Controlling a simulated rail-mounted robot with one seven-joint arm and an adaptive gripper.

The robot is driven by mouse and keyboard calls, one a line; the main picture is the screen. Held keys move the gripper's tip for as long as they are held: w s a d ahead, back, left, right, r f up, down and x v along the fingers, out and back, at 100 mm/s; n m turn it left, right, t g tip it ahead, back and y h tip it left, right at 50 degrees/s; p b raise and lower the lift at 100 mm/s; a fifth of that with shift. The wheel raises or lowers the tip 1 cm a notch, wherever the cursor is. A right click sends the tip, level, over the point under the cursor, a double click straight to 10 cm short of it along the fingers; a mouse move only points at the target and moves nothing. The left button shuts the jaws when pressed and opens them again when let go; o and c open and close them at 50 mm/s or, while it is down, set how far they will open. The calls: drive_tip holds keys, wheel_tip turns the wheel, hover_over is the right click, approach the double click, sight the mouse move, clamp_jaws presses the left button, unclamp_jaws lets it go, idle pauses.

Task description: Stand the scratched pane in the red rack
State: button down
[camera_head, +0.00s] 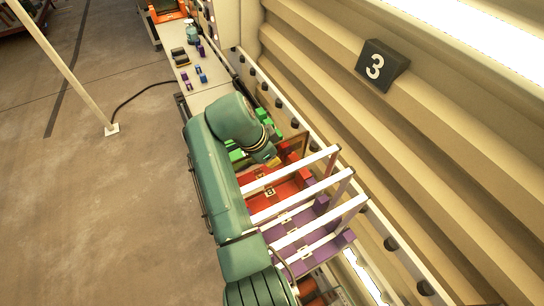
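The red rack (280,187) is right of my arm, between green parts and the purple rack (308,256). Each rack carries a small label. Several long white bars (300,195) run slantwise above the red and purple racks; they look like top edges of upright panes, but I cannot tell for sure. No scratch can be made out, so I cannot tell which pane is the scratched one. My gripper (272,159) points down by the far end of the red rack. Its fingers are mostly hidden by my wrist, and any hold is unclear.
Green rack parts (237,154) lie partly behind my arm. A bench (212,95) with small blue and purple items stretches away beyond it. A ribbed wall with a black "3" sign (382,66) closes the right side. Open floor (95,200) lies left.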

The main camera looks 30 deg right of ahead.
drive_tip(key=shift+f, duration=0.4)
idle(0.5)
drive_tip(key=c, duration=1.2)
unclamp_jaws()
drive_tip(key=shift+f, duration=0.15)
